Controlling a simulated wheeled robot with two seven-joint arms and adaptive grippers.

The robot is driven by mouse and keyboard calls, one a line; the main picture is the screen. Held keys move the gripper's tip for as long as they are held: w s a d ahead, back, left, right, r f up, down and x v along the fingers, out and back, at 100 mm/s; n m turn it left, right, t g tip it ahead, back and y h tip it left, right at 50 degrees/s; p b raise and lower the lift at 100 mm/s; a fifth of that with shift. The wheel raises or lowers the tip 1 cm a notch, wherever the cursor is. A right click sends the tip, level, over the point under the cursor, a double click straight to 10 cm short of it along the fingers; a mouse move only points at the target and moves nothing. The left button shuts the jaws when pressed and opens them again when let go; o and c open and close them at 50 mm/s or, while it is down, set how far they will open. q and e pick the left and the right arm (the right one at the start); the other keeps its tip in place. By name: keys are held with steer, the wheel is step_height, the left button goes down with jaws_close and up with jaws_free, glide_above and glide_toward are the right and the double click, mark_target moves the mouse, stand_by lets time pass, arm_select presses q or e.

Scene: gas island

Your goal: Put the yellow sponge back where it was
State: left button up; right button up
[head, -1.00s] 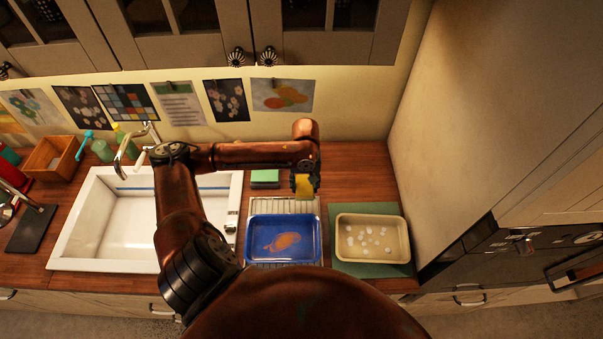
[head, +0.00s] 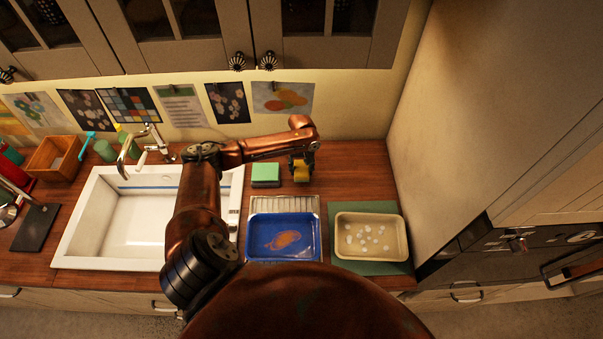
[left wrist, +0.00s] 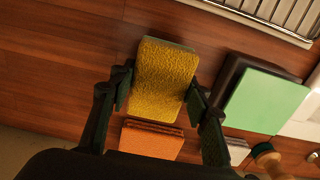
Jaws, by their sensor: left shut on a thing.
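The yellow sponge (head: 300,174) is between the fingers of my left gripper (head: 302,166), just right of the green sponge in the head view. The left wrist view shows the yellow sponge (left wrist: 163,75) clearly, with the shut fingers of my left gripper (left wrist: 159,93) at its two sides. I cannot tell whether its underside touches the counter. An orange block (left wrist: 152,140) lies close to the yellow sponge in the wrist view. The green sponge (left wrist: 265,100) sits on a dark base, apart from the yellow one. My right gripper is not in view.
A metal rack (head: 285,205) and a blue tray (head: 251,238) with an orange stain stand in front of the sponges. A beige tray (head: 402,240) with white spots is at the right. The sink (head: 82,215) is at the left. Wooden counter (head: 355,170) is clear right of the gripper.

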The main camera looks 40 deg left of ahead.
mark_target(302, 173)
arm_select(q)
steer(key=shift+f, duration=1.55)
steer(key=shift+f, duration=0.15)
steer(key=o, duration=1)
step_height(302, 173, up, 12)
steer(key=shift+r+b, duration=0.2)
steer(key=shift+b, duration=0.3)
